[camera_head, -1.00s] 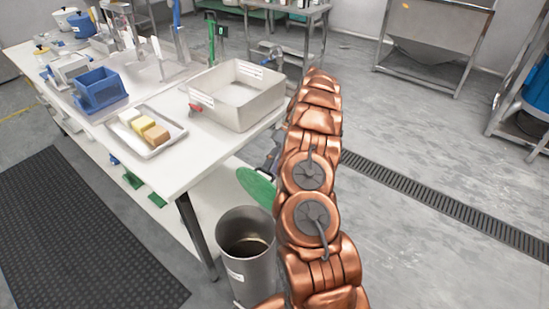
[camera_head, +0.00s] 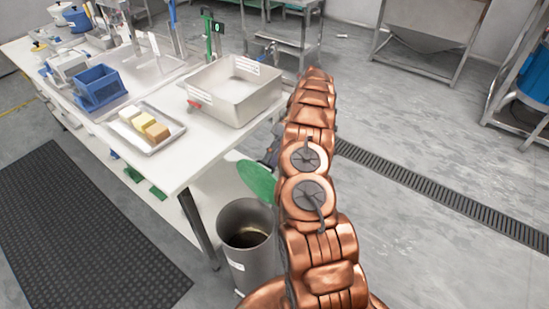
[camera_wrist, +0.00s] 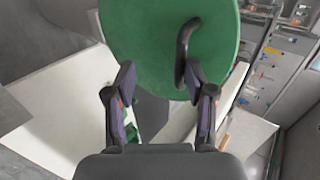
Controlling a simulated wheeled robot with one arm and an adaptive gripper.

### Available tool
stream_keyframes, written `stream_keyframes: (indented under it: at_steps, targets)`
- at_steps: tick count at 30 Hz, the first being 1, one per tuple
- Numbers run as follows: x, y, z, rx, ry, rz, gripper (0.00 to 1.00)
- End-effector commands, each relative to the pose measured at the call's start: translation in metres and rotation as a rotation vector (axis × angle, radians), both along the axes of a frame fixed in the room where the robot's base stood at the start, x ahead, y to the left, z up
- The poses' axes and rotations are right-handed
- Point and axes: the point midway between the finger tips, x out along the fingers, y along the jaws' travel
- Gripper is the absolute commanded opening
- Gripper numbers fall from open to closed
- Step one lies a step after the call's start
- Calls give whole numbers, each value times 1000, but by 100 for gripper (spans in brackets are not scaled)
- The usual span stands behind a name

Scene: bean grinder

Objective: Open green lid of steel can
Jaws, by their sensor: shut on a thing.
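The steel can (camera_head: 247,262) stands on the floor beside the table's near corner, and its dark mouth is uncovered. The green lid (camera_head: 258,181) is off the can, tilted, behind and above its rim, beside my arm. In the wrist view the green lid (camera_wrist: 150,45) fills the top middle, with a dark curved handle (camera_wrist: 184,55) on its face. My gripper (camera_wrist: 158,82) is shut on the lid, its fingers at either side of the lid's lower edge. The exact contact is hard to see. In the head view my gripper (camera_head: 271,150) is mostly hidden behind my arm.
The white table (camera_head: 180,165) holds a steel basin (camera_head: 232,95), a tray (camera_head: 160,143) with several coloured blocks, and a blue bin (camera_head: 99,88). A black mat (camera_head: 75,230) lies at left.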

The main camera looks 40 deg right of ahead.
Motion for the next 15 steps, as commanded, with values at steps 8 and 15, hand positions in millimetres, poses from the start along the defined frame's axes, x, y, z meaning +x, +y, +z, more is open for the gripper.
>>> stream_keyframes:
  at_steps: [8,15]
  targets:
    - [-3,2,-4,-1,1,2,37]
    - [-9,1,7,0,-12,-1,37]
